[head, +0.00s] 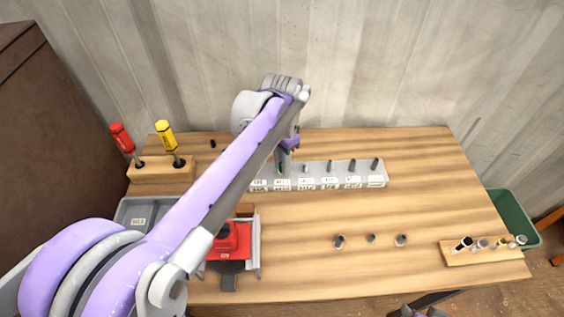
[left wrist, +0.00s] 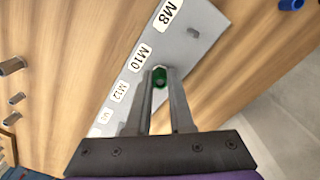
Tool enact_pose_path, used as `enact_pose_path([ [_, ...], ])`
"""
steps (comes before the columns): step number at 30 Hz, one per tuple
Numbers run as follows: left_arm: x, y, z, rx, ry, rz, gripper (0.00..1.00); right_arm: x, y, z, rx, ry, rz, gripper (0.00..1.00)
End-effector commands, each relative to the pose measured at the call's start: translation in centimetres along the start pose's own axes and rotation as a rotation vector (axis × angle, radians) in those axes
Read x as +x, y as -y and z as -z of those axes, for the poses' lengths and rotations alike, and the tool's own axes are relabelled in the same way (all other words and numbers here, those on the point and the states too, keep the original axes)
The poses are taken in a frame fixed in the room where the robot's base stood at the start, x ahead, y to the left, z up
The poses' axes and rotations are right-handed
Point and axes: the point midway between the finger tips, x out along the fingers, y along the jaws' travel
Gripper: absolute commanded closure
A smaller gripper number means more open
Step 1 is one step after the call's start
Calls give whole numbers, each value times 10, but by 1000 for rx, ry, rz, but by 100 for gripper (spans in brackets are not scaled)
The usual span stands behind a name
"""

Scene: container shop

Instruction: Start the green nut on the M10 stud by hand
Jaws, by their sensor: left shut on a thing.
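The stud block (head: 318,170) is a grey bar with a row of upright studs and white size labels, at the back of the bench. My left gripper (head: 283,163) reaches down over its left half. In the left wrist view the gripper (left wrist: 161,80) is shut on the green nut (left wrist: 160,76), held between the fingertips beside the M10 label (left wrist: 141,57). The nut and fingers hide the M10 stud, so I cannot tell whether the nut touches it. A bare stud (left wrist: 193,32) shows by the M8 label. A purple and grey part of mine shows at the bottom edge.
Screwdrivers with red (head: 122,137) and yellow (head: 166,136) handles stand in a wooden rack at left. A red vise-like tool (head: 229,240) sits in front. Several sockets stand on a wooden rail (head: 485,250) at right. Three small dark parts (head: 371,239) stand mid-bench.

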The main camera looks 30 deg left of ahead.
Motion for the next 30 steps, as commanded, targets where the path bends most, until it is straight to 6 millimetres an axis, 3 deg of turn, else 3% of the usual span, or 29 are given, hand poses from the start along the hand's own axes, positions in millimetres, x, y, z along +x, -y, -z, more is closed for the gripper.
enact_pose_path([
  [10, 0, 0, 0, 297, 0, 0, 100, 0, 0, 0, 0, 0, 0, 50],
  [11, 0, 0, 0, 291, 0, 0, 74, 0, 0, 0, 0, 0, 0, 50],
  [16, 0, 0, 0, 287, 0, 0, 45, 0, 0, 0, 0, 0, 0, 50],
  [25, -1, 0, 0, 285, 0, 0, 45, 0, 0, 0, 0, 0, 0, 50],
  [30, -11, 0, 0, 285, -1, 1, 45, -7, 0, 6, 0, -4, 0, 50],
])
